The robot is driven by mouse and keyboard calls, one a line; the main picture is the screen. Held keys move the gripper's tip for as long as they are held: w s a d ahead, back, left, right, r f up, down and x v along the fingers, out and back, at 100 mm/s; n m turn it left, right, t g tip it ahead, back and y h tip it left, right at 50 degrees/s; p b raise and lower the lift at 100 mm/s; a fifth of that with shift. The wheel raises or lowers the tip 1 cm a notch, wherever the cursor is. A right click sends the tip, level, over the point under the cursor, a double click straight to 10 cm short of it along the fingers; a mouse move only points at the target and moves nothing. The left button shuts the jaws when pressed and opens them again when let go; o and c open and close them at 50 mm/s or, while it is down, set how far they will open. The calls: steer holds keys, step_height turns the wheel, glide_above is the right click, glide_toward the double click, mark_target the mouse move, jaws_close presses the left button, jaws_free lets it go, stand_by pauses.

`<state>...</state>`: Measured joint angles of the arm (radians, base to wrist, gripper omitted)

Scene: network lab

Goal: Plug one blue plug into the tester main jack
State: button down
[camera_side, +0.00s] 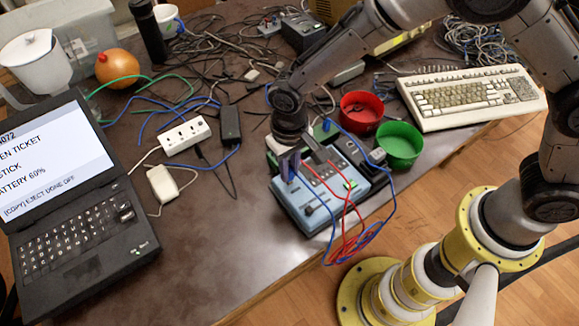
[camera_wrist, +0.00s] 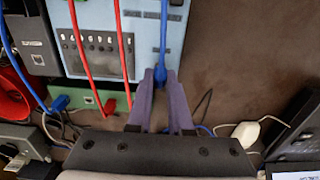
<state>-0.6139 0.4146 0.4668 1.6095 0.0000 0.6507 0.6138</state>
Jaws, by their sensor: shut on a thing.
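The tester (camera_side: 330,196) is a light blue box on the table. In the wrist view its body (camera_wrist: 146,33) fills the top middle, with a dark panel of small marked windows. My gripper (camera_side: 289,165) points down at the tester's left side. In the wrist view its purple fingers (camera_wrist: 162,82) are shut on a blue plug (camera_wrist: 162,74), whose blue cable runs up across the tester. The plug's tip is hidden, so I cannot tell whether it touches a jack. Another blue plug (camera_wrist: 60,103) and a red plug (camera_wrist: 109,106) sit at a green strip (camera_wrist: 86,100).
Red cables (camera_side: 345,205) and blue cables loop over the tester's front edge. A red bowl (camera_side: 361,111) and green bowl (camera_side: 400,144) stand behind it. A laptop (camera_side: 75,190), power strip (camera_side: 185,135) and keyboard (camera_side: 468,97) lie around. Table between laptop and tester is mostly clear.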

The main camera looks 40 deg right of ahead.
steer(key=shift+f, duration=0.75)
stand_by(1.0)
steer(key=c, duration=0.8)
jaws_free()
steer(key=shift+o, duration=0.2)
